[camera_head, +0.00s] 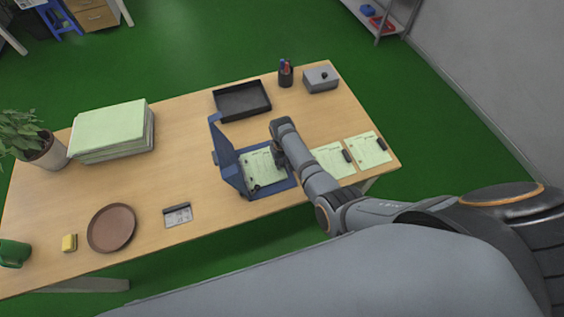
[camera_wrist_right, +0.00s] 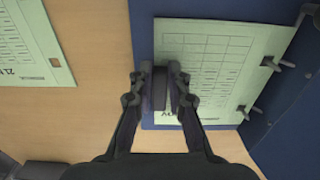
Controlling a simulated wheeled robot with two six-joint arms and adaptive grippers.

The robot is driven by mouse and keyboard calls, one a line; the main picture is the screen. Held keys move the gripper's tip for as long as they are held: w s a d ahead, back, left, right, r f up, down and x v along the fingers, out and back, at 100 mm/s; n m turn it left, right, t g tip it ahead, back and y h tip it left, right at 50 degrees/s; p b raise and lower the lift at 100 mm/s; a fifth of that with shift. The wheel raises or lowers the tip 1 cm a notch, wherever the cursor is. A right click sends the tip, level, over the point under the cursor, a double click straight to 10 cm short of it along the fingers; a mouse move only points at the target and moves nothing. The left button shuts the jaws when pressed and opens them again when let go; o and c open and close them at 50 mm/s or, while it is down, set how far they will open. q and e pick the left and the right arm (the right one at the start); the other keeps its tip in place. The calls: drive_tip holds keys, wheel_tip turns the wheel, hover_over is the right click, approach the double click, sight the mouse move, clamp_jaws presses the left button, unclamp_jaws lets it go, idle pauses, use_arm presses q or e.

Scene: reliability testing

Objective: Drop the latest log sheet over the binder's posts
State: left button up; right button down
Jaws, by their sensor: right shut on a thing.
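The blue binder (camera_head: 226,152) lies open near the table's front edge, its cover standing up on the left. A pale green log sheet (camera_head: 262,168) lies flat on or just over its base. My right gripper (camera_head: 279,160) is at the sheet's right edge. In the right wrist view, this gripper (camera_wrist_right: 160,88) is shut on the sheet's dark tab. The sheet (camera_wrist_right: 215,62) covers most of the base there. Two metal posts (camera_wrist_right: 276,64) (camera_wrist_right: 247,112) show at its edge by the spine; whether they pass through its holes I cannot tell. My left gripper is not in view.
Two more log sheets (camera_head: 329,160) (camera_head: 367,150) with dark tabs lie right of the binder. A black tray (camera_head: 242,100), pen cup (camera_head: 286,73) and grey box (camera_head: 321,79) stand behind.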

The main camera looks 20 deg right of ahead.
drive_tip(key=shift+f, duration=0.15)
drive_tip(key=c, duration=1.2)
unclamp_jaws()
wheel_tip(320, 180, up, 12)
